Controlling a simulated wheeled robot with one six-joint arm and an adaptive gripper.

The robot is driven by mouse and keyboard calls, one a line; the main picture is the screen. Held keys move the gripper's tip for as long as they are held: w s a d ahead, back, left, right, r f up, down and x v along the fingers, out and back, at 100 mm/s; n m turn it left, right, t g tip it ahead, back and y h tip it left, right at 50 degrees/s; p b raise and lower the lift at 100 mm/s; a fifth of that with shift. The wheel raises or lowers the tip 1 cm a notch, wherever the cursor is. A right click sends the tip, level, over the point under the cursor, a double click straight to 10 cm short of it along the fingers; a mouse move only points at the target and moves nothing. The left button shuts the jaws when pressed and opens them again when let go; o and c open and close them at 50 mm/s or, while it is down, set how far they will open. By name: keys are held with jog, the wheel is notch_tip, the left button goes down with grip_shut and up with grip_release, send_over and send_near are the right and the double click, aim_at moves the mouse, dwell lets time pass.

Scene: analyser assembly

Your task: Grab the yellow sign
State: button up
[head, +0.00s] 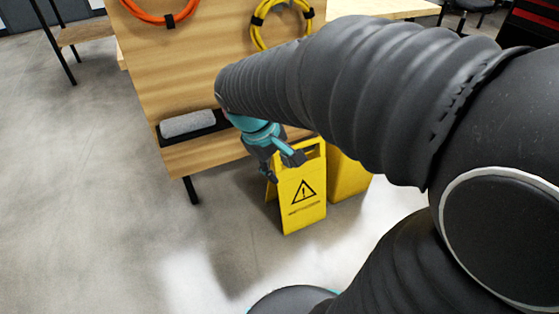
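The yellow sign (304,205) is a folding floor sign with a black warning triangle, standing upright on the grey floor. My gripper (281,168) points down at the sign's upper left corner and covers part of it. Its two dark fingers are spread apart, and I see nothing held between them. The head view does not show whether a finger touches the sign. Part of the sign's top is hidden behind the gripper.
A wooden panel stand (190,60) with an orange cable (150,14) and a yellow cable (258,35) stands behind. A grey roll (188,124) lies on its black ledge. A yellow bin-like object (348,178) stands right behind the sign. The floor at left is clear.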

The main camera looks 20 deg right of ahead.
jog(key=w+d+f+n+g+h+b, duration=0.2)
jog(key=w+f+n+g+h, duration=0.15)
jog(key=w+f, duration=0.55)
jog(key=n+h+b, duration=0.3)
jog(key=n+h, duration=0.5)
send_near(284, 207)
jog(key=s+d+r, duration=0.2)
jog(key=s+r, duration=0.1)
jog(key=r, duration=1)
notch_tip(284, 207, down, 15)
jog(key=a+n+t+h+b, duration=0.1)
jog(key=n+t+h+b, duration=0.15)
jog(key=n+t, duration=0.2)
jog(key=shift+n+g, duration=0.4)
jog(key=shift+n, duration=0.1)
jog(key=d, duration=0.5)
jog(key=w+d, duration=0.1)
jog(key=d, duration=0.2)
jog(key=shift+d+f, duration=0.1)
jog(key=shift+d, duration=0.1)
jog(key=shift+w+d, duration=0.2)
jog(key=shift+d, duration=1.1)
jog(key=shift+w+d, duration=0.15)
jog(key=shift+d, duration=1.15)
jog(key=shift+c, duration=0.2)
grip_shut()
